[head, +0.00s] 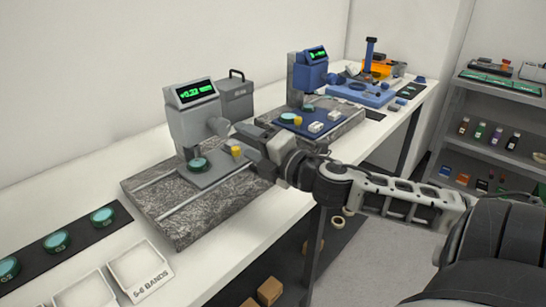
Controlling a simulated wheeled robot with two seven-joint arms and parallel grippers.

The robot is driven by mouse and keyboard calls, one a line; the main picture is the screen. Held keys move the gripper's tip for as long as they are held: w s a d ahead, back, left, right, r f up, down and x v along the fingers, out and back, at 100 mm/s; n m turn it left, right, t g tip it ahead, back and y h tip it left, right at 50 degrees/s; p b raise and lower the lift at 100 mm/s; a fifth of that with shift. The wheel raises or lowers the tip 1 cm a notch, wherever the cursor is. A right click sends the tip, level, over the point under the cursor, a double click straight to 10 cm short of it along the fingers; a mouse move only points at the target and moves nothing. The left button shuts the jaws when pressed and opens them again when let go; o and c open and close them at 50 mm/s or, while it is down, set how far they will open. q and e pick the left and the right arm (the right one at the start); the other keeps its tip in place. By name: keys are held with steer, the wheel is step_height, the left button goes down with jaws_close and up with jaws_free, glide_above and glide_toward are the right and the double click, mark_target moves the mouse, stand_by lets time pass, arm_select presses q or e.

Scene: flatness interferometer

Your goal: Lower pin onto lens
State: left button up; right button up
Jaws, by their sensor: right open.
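The near gauge (194,117) is a grey head with a green digital display, standing over a speckled granite base. A round teal lens (199,164) lies on the grey stage plate below the head. The pin under the head is too small to make out, so I cannot tell whether it touches the lens. A light grey knob (219,127) sticks out from the head's right side. My right gripper (243,142) is open, its fingers just right of the knob; I cannot tell whether they touch it. A small yellow part (236,151) shows below the fingers. My left gripper is out of view.
Dark strip (80,233) with teal lenses and white trays, one marked "5-6 BANDS" (141,268), lie front left. A second, blue gauge (308,75) stands behind, with a grey case (235,98) between. Shelves (490,125) stand at right; boxes (270,290) lie below the bench.

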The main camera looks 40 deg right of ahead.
steer(key=s, duration=0.6)
steer(key=shift+d, duration=0.25)
steer(key=shift+s, duration=0.1)
stand_by(0.3)
